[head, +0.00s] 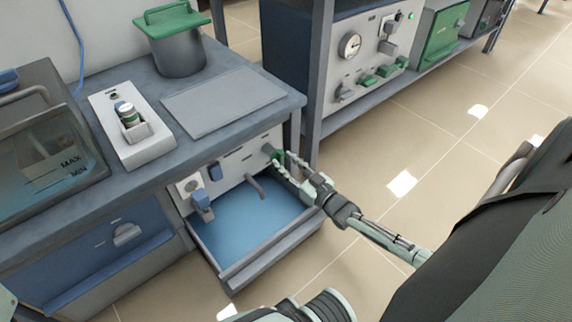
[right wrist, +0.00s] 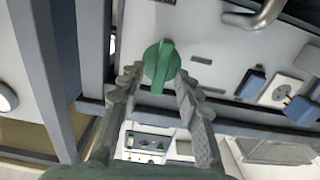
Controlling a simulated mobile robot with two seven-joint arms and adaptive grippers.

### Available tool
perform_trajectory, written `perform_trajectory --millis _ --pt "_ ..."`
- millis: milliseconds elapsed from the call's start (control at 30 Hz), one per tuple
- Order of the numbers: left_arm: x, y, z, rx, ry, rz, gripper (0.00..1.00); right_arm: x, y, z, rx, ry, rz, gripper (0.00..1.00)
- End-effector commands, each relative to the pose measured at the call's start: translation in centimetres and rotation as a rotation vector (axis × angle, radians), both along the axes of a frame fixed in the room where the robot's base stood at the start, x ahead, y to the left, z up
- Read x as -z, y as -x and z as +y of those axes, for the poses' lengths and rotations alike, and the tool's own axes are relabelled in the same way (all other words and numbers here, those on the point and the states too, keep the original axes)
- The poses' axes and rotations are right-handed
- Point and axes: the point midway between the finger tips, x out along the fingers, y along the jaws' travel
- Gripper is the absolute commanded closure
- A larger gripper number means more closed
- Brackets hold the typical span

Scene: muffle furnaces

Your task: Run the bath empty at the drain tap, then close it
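A green tap knob (head: 277,154) sits on the pale front panel (head: 235,160) under the bench top. In the right wrist view the knob (right wrist: 160,63) has an upright ridge across its face. My right gripper (right wrist: 158,77) is open, its fingertips one on each side of the knob; I cannot tell if they touch it. In the head view the right gripper (head: 286,165) partly covers the knob. A grey spout (head: 256,188) hangs from the panel over a blue-floored tray (head: 263,262). The clear bath (head: 72,135) with MAX and MIN marks stands at the left. My left gripper is out of view.
A white unit (head: 143,150) with a small bottle, a grey plate (head: 225,100) and a green-lidded pot (head: 178,55) stand on the bench. Tiled floor is clear at the right.

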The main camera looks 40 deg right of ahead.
Motion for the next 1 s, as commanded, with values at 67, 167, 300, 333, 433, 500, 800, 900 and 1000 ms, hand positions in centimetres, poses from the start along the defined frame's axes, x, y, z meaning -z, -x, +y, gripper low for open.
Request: perform_trajectory --millis 67,167,300,333,433,500,800,900,1000 --pt "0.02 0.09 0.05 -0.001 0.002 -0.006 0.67 0.04 -0.17 0.04 0.000 0.000 0.001 0.66" --pt "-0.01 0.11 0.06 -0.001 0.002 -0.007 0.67 0.02 -0.19 0.04 0.000 0.000 0.001 0.66" --pt "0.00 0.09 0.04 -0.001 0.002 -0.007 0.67 0.02 -0.17 0.04 0.000 0.000 0.001 0.71" --pt "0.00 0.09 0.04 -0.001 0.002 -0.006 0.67 0.02 -0.17 0.04 0.000 0.000 0.001 0.75" --pt "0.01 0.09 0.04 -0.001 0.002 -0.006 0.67 0.02 -0.16 0.04 0.000 0.000 0.001 0.88" --pt "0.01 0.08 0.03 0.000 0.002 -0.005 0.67 0.02 -0.16 0.04 0.000 0.000 0.001 0.96" --pt "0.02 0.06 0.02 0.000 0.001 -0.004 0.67 0.02 -0.15 0.04 0.000 0.003 0.001 1.00" --pt "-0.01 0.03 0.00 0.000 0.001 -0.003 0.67 0.00 -0.15 0.04 0.000 0.018 0.000 1.00" --pt "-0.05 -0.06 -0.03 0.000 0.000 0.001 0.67 -0.01 -0.15 0.06 0.001 0.049 -0.003 1.00"
